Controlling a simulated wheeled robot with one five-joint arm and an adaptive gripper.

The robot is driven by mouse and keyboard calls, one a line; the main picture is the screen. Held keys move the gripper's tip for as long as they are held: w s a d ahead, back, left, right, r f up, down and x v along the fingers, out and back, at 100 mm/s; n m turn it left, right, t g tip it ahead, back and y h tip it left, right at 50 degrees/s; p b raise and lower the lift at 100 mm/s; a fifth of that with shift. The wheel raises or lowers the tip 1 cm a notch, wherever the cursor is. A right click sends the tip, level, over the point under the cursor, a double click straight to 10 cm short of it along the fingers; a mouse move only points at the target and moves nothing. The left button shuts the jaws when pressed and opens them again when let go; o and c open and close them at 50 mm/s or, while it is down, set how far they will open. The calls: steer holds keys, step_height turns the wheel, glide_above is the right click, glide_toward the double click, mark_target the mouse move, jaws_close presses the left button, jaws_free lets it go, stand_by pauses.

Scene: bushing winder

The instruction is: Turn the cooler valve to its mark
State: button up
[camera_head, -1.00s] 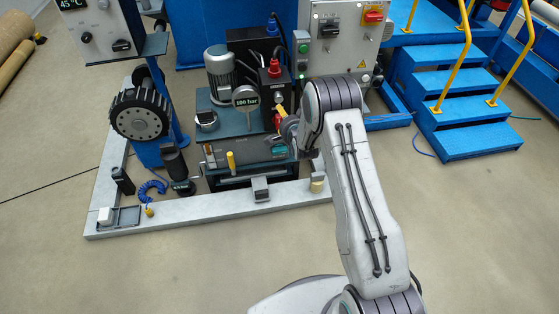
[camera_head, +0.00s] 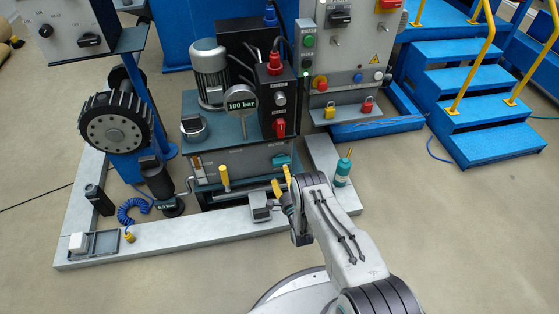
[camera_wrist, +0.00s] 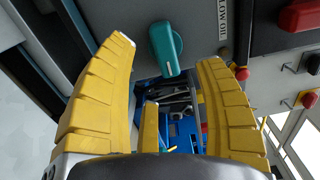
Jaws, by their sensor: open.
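The teal valve handle (camera_head: 281,160), which I take for the cooler valve, sits on the front of the grey hydraulic unit (camera_head: 245,160). In the wrist view the teal handle (camera_wrist: 165,48) points nearly straight down, tilted slightly right. My gripper (camera_head: 283,184) has yellow fingers spread wide, just below and in front of the handle. In the wrist view the handle lies ahead, between the two fingertips, with nothing gripped. Contact is not visible. I cannot make out the valve's mark.
A gauge (camera_head: 241,104) reads 100 bar. Open floor lies in front.

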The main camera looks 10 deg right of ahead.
mark_target(282, 166)
steer(key=w+b, duration=0.2)
steer(key=w, duration=0.3)
steer(key=shift+f+b, duration=0.1)
steer(key=shift+b, duration=0.25)
steer(key=shift+w+b, duration=0.3)
steer(key=shift+w, duration=0.5)
steer(key=shift+o, duration=0.3)
steer(key=c, duration=1.2)
steer(key=shift+c, duration=0.3)
